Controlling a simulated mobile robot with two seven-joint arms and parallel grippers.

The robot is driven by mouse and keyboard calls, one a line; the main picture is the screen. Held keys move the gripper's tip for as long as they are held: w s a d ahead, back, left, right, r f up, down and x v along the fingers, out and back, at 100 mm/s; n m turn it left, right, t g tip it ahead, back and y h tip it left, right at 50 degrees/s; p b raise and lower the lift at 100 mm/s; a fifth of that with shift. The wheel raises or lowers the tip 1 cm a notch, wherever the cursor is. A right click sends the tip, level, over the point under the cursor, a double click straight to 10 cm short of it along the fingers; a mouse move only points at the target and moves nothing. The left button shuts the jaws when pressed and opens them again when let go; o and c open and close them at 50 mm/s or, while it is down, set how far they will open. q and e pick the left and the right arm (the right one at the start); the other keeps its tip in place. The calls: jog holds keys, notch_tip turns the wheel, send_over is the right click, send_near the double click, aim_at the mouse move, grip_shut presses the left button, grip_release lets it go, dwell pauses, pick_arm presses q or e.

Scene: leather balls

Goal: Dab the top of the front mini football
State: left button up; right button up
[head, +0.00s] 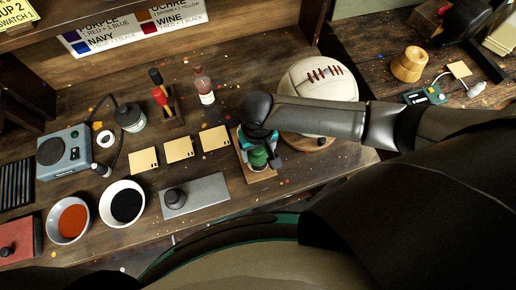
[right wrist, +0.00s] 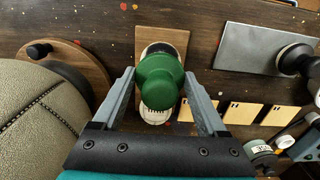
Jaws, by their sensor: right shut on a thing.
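My right gripper (head: 262,150) reaches in from the right and is over a small wooden board (head: 262,178). In the right wrist view its two fingers (right wrist: 158,90) are shut on a green round-knobbed dabber (right wrist: 158,76). Past the dabber, a white rounded edge with a dark ring (right wrist: 160,47) shows over the board; it looks like the front mini football, mostly hidden. Whether the dabber touches it I cannot tell. A second white mini football (right wrist: 156,115) with dark marks shows partly below the knob. My left gripper is not in view.
A large cream football (head: 318,82) sits right of the board on a round wooden stand. A grey plate (head: 208,195) with a dark knobbed dabber lies to the left. Bowls of black (head: 126,203) and orange-red colour (head: 72,222) stand farther left. Small tan cards (head: 178,149) lie behind.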

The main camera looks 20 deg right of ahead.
jog(key=p, duration=0.2)
jog(key=shift+p, duration=0.35)
dwell(4.0)
dwell(1.1)
jog(key=shift+r, duration=3.55)
